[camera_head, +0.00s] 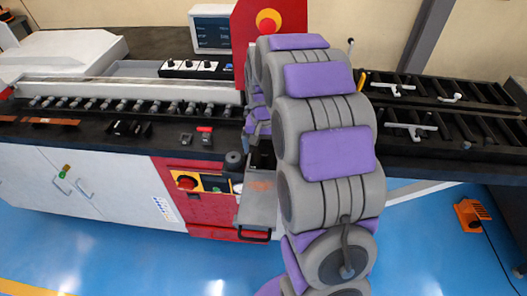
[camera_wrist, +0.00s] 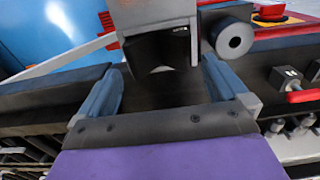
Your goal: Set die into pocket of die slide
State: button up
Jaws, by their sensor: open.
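My gripper (camera_wrist: 161,66) is open, with its two blue-grey fingers spread apart. A black block (camera_wrist: 155,48), which looks like the die, is at the end of a light grey slide (camera_wrist: 150,12), beyond and between the fingertips. I cannot tell whether it sits in the pocket or whether the fingers touch it. In the head view, my gripper (camera_head: 258,128) is beside the machine front, partly hidden by my arm. The grey die slide (camera_head: 258,207) juts from the front, partly covered by my arm. The pocket is not clearly visible.
A dark cylinder with a round hole (camera_wrist: 234,39) stands close beside the right finger; it also shows in the head view (camera_head: 235,160). The red control panel (camera_head: 203,192) is left of the slide. An orange device (camera_head: 470,213) is on the floor right.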

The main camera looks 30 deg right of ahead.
aim_at(263, 163)
notch_tip(263, 163, up, 8)
jog(key=p, duration=0.2)
jog(key=s+a+r+n+g, duration=0.1)
jog(key=s+a+r+n, duration=0.1)
jog(key=s+a, duration=0.5)
jog(key=s+a+r+n, duration=0.2)
jog(key=s+a, duration=0.2)
jog(key=s, duration=0.6)
jog(key=s+a+f+n, duration=0.2)
jog(key=s+a, duration=0.1)
jog(key=s, duration=1.2)
jog(key=shift+s+n+g, duration=0.2)
jog(key=shift+n+g, duration=0.2)
jog(key=shift+a, duration=0.1)
